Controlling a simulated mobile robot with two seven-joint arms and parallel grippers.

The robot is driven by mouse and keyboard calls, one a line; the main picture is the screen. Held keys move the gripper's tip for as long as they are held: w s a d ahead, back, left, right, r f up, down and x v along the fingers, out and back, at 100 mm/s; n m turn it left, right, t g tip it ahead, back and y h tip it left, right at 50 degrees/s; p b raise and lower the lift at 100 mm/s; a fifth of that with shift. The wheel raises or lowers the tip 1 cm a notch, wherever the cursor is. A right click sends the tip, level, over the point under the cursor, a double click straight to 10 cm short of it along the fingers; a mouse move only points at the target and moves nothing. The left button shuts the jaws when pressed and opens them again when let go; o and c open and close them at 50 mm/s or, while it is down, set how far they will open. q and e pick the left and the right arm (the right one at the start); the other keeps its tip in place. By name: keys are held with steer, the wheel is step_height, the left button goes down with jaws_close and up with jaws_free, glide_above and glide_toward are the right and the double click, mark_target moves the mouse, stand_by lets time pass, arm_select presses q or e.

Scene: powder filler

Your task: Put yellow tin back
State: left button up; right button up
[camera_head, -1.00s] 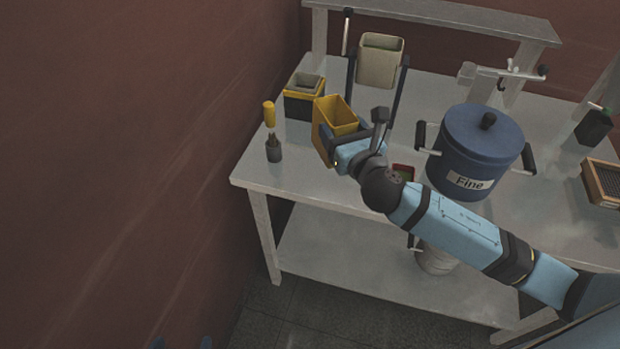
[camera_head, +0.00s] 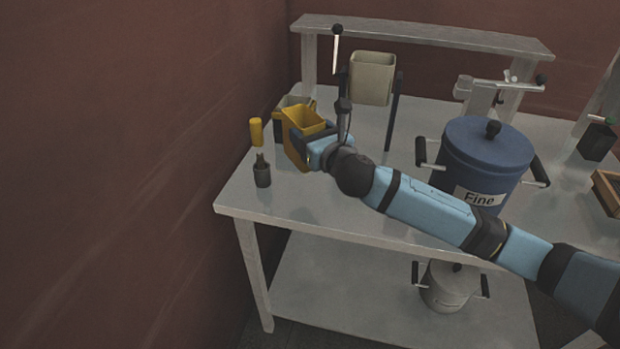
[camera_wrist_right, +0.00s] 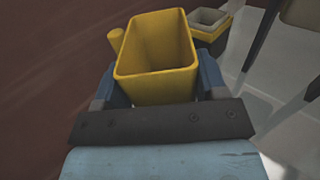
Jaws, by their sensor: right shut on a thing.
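The yellow tin (camera_head: 305,119) is an open-topped, empty-looking box at the left end of the table. My right gripper (camera_head: 298,146) is shut on it, with a finger on either side. In the right wrist view the tin (camera_wrist_right: 154,50) stands between the dark blue fingers, its opening towards the camera. A dark holder with a yellow band and a grey inner box is behind the tin; in the right wrist view this holder (camera_wrist_right: 209,33) is behind it to the right. In the head view the tin hides most of it. My left gripper is not in view.
A dark bottle (camera_head: 262,172) and a yellow cylinder (camera_head: 256,131) are left of the tin. A beige bin (camera_head: 372,78) hangs on a stand behind. A blue pot marked Fine (camera_head: 485,160) stands right. The table (camera_head: 300,205) is clear at its front left.

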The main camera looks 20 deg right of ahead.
step_height(320, 180, down, 6)
steer(key=shift+f+b, duration=0.1)
steer(key=shift+b, duration=0.3)
steer(key=shift+f, duration=0.85)
steer(key=shift+f+b, duration=0.5)
steer(key=shift+f, duration=1.2)
steer(key=shift+f, duration=0.15)
steer(key=o, duration=1)
